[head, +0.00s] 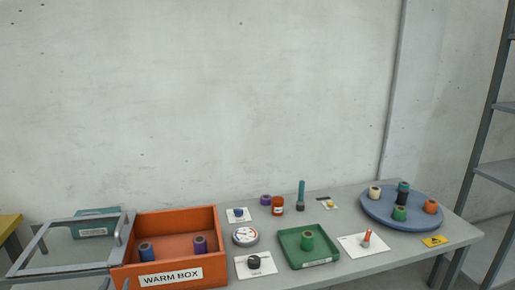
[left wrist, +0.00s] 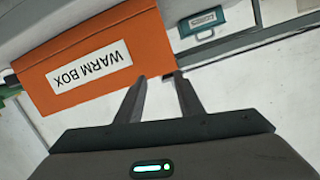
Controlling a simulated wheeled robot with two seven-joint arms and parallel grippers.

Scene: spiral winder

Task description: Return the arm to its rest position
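My left gripper (left wrist: 160,77) shows in the left wrist view with its two dark fingers apart and nothing between them. It is in front of the orange warm box (left wrist: 92,62), near one lower corner of its labelled face as pictured; whether it touches cannot be told. In the head view the warm box (head: 170,280) stands open at the left of the table, with a blue spool (head: 146,252) and a purple spool (head: 200,245) inside. My left arm hardly shows there. My right gripper is in neither view.
A grey frame (head: 75,268) lies left of the box, by a teal case (head: 95,226). Right of the box are a dial gauge (head: 245,236), a black knob (head: 254,262), a green tray (head: 310,262) with a green spool, and a blue turntable (head: 381,211) with several spools. A shelf rack (head: 497,175) stands right.

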